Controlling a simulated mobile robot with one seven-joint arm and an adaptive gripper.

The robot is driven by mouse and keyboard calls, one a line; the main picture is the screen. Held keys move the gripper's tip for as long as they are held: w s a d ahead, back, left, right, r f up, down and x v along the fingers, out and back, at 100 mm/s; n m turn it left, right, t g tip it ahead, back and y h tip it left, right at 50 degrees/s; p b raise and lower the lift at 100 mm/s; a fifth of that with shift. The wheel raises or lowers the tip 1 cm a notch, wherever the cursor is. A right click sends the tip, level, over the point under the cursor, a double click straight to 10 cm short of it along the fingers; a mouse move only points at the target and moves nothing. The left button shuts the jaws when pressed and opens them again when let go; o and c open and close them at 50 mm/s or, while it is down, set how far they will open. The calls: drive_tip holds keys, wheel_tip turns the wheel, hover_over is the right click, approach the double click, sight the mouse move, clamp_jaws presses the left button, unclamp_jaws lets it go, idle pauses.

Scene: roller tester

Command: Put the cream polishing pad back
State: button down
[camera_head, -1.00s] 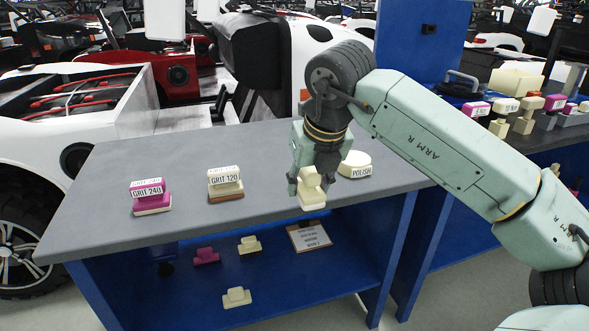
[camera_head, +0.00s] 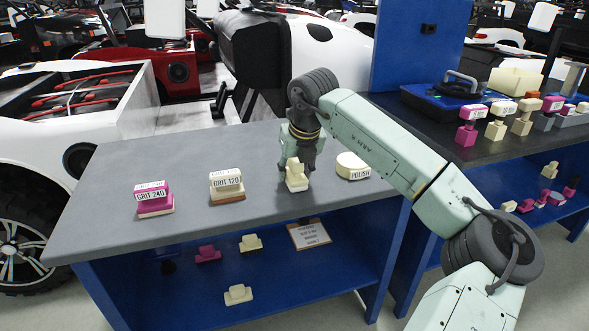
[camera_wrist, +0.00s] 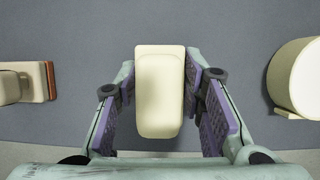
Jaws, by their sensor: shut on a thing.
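A cream polishing pad (camera_head: 297,180) with a block-like grip is held in my gripper (camera_head: 298,165) at the bench's front half. In the wrist view the cream pad (camera_wrist: 160,95) lies between my two purple-faced fingers (camera_wrist: 160,100), which are shut on it. Whether its underside touches the bench top cannot be told. A round cream piece labelled POLISH (camera_head: 352,166) stands to its right, apart from it. The cream block labelled GRIT 120 (camera_head: 227,186) stands to its left, on a brown base.
The magenta block labelled GRIT 240 (camera_head: 154,199) stands farther left on the grey bench (camera_head: 110,235). A shelf below holds several small blocks and a clipboard (camera_head: 309,234). More handled blocks (camera_head: 468,125) stand on the right bench. Bare bench top lies around the held pad.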

drive_tip(key=shift+f, duration=0.2)
drive_tip(key=c, duration=1.1)
unclamp_jaws()
drive_tip(key=shift+o, duration=0.2)
drive_tip(key=shift+r, duration=0.1)
drive_tip(key=shift+r, duration=0.2)
drive_tip(key=v, duration=1.2)
